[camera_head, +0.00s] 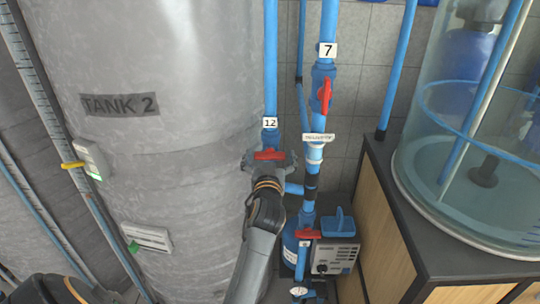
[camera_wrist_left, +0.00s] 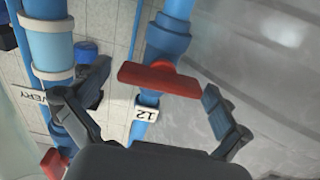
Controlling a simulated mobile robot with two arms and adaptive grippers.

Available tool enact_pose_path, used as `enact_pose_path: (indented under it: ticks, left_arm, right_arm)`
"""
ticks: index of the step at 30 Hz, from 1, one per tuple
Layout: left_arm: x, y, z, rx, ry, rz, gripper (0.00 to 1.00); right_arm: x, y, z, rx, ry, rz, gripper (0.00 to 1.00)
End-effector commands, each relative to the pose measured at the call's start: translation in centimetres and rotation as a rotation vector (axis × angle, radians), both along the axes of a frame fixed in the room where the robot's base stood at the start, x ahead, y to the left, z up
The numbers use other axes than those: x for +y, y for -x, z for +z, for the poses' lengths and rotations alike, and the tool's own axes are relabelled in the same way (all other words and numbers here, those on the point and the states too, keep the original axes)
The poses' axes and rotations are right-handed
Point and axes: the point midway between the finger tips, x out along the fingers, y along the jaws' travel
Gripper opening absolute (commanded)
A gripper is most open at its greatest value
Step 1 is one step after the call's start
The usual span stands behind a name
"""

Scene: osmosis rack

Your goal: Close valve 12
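Valve 12 has a red handle (camera_head: 269,155) that lies crosswise to its vertical blue pipe (camera_head: 270,60), just below the white label 12 (camera_head: 270,122). My left gripper (camera_head: 268,160) is at the valve, with its fingers spread to either side of the handle. In the left wrist view the red handle (camera_wrist_left: 160,79) lies between the two open fingers of the gripper (camera_wrist_left: 155,95), and a gap shows between handle and fingers. The label 12 (camera_wrist_left: 146,113) is beside the handle there. My right gripper is not in view.
A parallel blue pipe to the right carries valve 7 with a red handle (camera_head: 325,95) along the pipe. A lower red handle (camera_head: 308,234) and a pump box (camera_head: 334,256) are below. Tank 2 (camera_head: 160,60) is close on the left; a wooden cabinet (camera_head: 375,220) is right.

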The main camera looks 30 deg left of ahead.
Motion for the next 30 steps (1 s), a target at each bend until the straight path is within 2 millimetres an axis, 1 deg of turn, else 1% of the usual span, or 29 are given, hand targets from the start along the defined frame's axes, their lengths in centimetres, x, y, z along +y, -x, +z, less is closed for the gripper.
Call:
enact_pose_path:
  ticks: [5,8,11,18,21,25,30]
  left_arm:
    - [0.0,0.0,0.0,-0.001,0.001,0.0,1.0]
    - [0.0,0.0,0.6,-0.003,0.002,0.001,1.0]
    - [0.0,0.0,2.0,-0.006,0.001,0.001,1.0]
    - [0.0,-0.1,6.8,-0.006,0.0,0.0,1.0]
    - [0.0,-0.1,8.3,-0.004,0.0,0.0,1.0]
    - [0.0,-0.1,9.6,-0.002,0.001,0.0,1.0]
    - [0.0,-0.1,10.0,0.0,0.0,0.0,1.0]
  right_arm:
    - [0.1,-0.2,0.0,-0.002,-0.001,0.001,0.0]
    - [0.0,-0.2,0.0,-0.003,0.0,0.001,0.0]
    - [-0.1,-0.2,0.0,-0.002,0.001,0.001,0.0]
    - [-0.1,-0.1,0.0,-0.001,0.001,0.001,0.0]
    - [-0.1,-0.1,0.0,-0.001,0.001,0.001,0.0]
    - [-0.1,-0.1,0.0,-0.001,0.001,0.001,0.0]
    - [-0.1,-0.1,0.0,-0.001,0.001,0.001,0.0]
